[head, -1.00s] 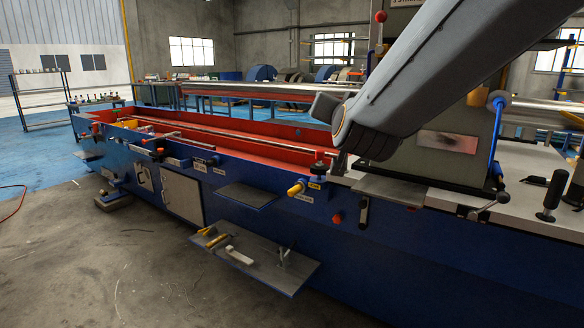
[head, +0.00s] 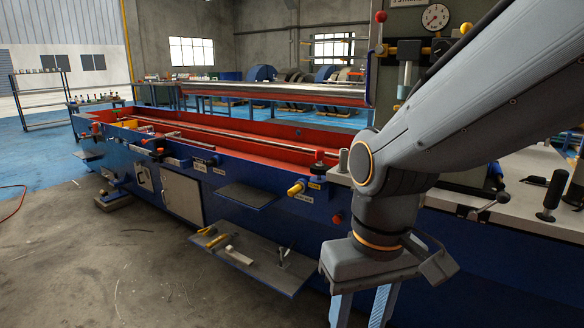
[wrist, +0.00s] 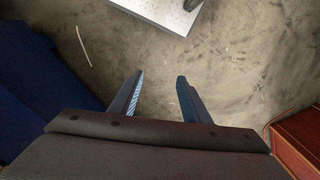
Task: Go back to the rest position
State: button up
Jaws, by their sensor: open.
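My gripper (head: 362,308) hangs at the lower middle-right of the head view, pointing down, in front of the blue machine. Its fingertips are cut off by the bottom edge there. In the wrist view, my gripper (wrist: 158,82) shows two blue fingers spread apart with nothing between them. Bare concrete floor (wrist: 200,60) lies beneath the fingers.
The long blue machine (head: 235,225) with a red trough (head: 230,148) runs across the scene. A low shelf (head: 265,265) with tools juts out left of my gripper. A red box (wrist: 300,140) is at the wrist view's lower right. Open floor (head: 100,270) lies at left.

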jog(key=d+r+m+p, duration=0.3)
jog(key=d+r+p, duration=0.6)
jog(key=p, duration=1)
notch_tip(320, 180, up, 2)
jog(key=shift+d+r+h, duration=0.1)
jog(key=shift+d+h, duration=0.2)
jog(key=shift+d, duration=0.05)
jog(key=shift+w, duration=0.15)
